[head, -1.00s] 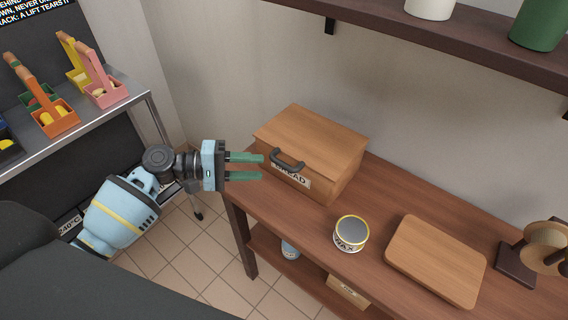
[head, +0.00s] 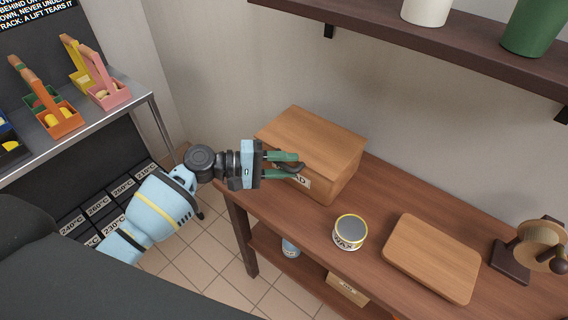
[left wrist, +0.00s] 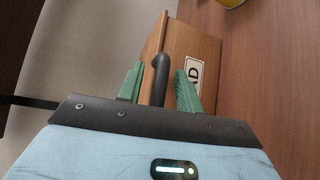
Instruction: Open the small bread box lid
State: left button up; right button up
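The wooden bread box (head: 322,142) stands at the left end of the wooden bench in the head view, its lid down. Its dark handle (head: 296,167) is at the lid's front edge, and a partly covered label is below it. My left gripper (head: 292,166) is at the handle, with its green fingers open. In the left wrist view the handle (left wrist: 160,78) stands between the two fingers (left wrist: 160,88), with gaps visible on both sides. The box front (left wrist: 190,45) shows behind it. My right gripper is not in view.
A round wax tin (head: 349,232) and a wooden board (head: 432,258) lie on the bench (head: 385,210) right of the box. A dark shelf (head: 450,50) hangs above. A metal rack (head: 75,125) with small coloured carriers stands at left.

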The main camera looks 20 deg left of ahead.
pick_arm(q)
grip_shut()
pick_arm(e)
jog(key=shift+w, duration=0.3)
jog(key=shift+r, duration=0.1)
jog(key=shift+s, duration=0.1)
